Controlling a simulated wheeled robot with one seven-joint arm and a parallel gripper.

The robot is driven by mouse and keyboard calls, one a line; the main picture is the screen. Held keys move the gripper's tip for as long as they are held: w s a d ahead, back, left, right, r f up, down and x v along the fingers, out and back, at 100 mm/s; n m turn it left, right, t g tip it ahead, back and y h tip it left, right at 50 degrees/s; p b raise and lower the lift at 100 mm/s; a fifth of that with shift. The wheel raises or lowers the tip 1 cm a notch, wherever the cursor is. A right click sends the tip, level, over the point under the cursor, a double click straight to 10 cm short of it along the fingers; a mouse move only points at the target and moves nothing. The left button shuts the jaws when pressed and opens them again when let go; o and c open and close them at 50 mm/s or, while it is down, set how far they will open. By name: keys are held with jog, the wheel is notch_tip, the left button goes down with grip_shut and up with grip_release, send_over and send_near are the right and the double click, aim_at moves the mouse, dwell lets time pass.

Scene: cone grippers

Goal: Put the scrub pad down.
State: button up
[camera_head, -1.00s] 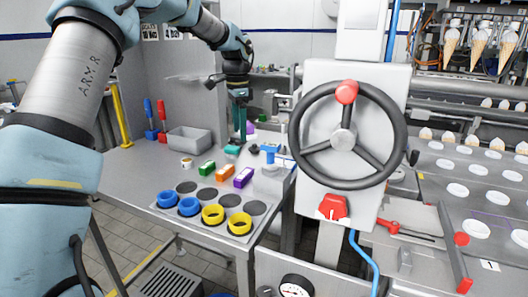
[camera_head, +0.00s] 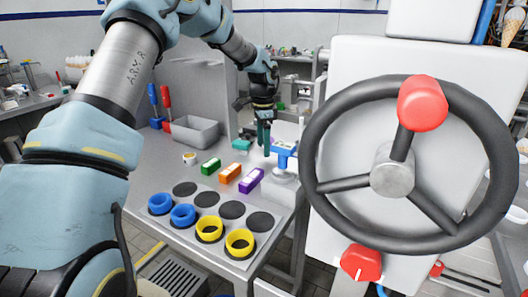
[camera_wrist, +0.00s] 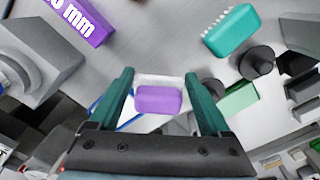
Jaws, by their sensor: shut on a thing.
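The scrub pad (camera_wrist: 158,99) is a small purple block with a whitish strip along its far side. In the wrist view it sits between the two green fingers of my gripper (camera_wrist: 160,80), which is shut on it. In the head view my gripper (camera_head: 264,138) points down over the back of the grey table (camera_head: 150,178), left of the blue-topped fixture (camera_head: 285,150). The pad cannot be made out there. I cannot tell whether it touches the table.
A teal brush (camera_wrist: 231,31) with white bristles, a dark knob (camera_wrist: 256,62) and a green block (camera_wrist: 240,97) lie near my gripper. Labelled blocks, including an orange one (camera_head: 231,173), stand in front. A grey bin (camera_head: 190,131) is behind left; a large handwheel (camera_head: 392,170) is right.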

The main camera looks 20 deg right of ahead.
aim_at(263, 162)
jog(key=shift+f+p, duration=0.45)
jog(key=shift+f, duration=1.4)
jog(key=o, duration=1.4)
jog(key=shift+f, duration=0.1)
notch_tip(263, 162, up, 12)
jog(key=b, duration=0.3)
jog(key=s+a+f+n, duration=0.1)
jog(key=s+a+n, duration=0.5)
jog(key=a, duration=0.6)
jog(key=s+a+f+n+t, duration=0.1)
jog(key=s+a+n, duration=0.5)
jog(key=a, duration=0.6)
jog(key=s+a+f+n, duration=0.2)
jog(key=s+a+n, duration=0.4)
jog(key=a, duration=0.5)
jog(key=shift+s+a+f+t, duration=0.15)
jog(key=shift+a+f+t, duration=0.15)
jog(key=shift+a+f, duration=0.1)
